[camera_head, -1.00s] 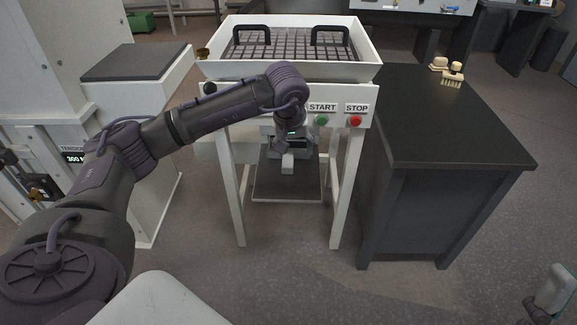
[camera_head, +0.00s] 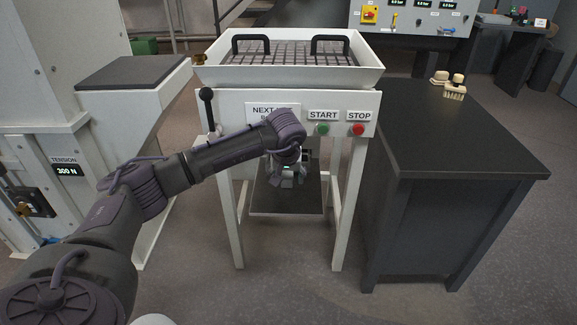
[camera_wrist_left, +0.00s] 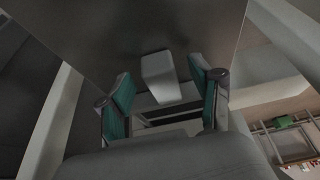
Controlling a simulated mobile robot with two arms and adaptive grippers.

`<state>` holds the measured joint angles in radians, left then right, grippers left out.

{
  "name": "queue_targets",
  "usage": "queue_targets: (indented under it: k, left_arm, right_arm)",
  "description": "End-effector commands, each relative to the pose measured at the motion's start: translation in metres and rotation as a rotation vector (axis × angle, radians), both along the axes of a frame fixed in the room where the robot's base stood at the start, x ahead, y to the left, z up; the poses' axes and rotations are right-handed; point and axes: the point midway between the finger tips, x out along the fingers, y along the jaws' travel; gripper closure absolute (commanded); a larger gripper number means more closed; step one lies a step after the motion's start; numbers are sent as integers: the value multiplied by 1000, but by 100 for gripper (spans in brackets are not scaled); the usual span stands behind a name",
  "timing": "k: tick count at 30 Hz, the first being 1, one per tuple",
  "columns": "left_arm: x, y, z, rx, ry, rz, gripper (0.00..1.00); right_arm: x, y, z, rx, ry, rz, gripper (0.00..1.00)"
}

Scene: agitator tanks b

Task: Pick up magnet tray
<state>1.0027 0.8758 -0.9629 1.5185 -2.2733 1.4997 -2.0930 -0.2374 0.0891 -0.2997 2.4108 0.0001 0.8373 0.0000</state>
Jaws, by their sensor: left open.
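The likely magnet tray is a dark grid with two black handles (camera_head: 251,43). It sits inside the white hopper (camera_head: 300,75) on top of the white stand. My left gripper (camera_head: 287,182) is in front of the stand, well below the grid, over the dark lower plate (camera_head: 262,206). In the left wrist view my left gripper (camera_wrist_left: 162,95) is open, its green-padded fingers apart. A pale block (camera_wrist_left: 158,72) shows between and beyond the fingers; I cannot tell whether they touch it. My forearm hides part of the stand's front panel. My right gripper is out of view.
START and STOP buttons (camera_head: 358,130) are on the stand's front. A black lever (camera_head: 207,108) stands at its left. A dark table (camera_head: 450,130) with brushes (camera_head: 455,88) is on the right. A white machine (camera_head: 120,110) is on the left.

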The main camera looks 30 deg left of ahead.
Motion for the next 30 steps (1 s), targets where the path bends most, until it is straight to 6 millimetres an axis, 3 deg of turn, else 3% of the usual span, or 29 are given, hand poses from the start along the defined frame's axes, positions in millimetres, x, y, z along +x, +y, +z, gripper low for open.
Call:
queue_targets:
  k: [3, 10, 22, 30]
  left_arm:
    - [3, 2, -10, 0, 0, 0, 35]
    - [4, 2, -10, 0, -1, 0, 35]
    - [4, 2, -10, 1, -1, 0, 100]
    - [4, 3, -8, 0, -4, 0, 100]
  right_arm:
    - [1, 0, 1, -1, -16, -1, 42]
    - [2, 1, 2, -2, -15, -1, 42]
    - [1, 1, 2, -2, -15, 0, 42]
    - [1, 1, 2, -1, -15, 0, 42]
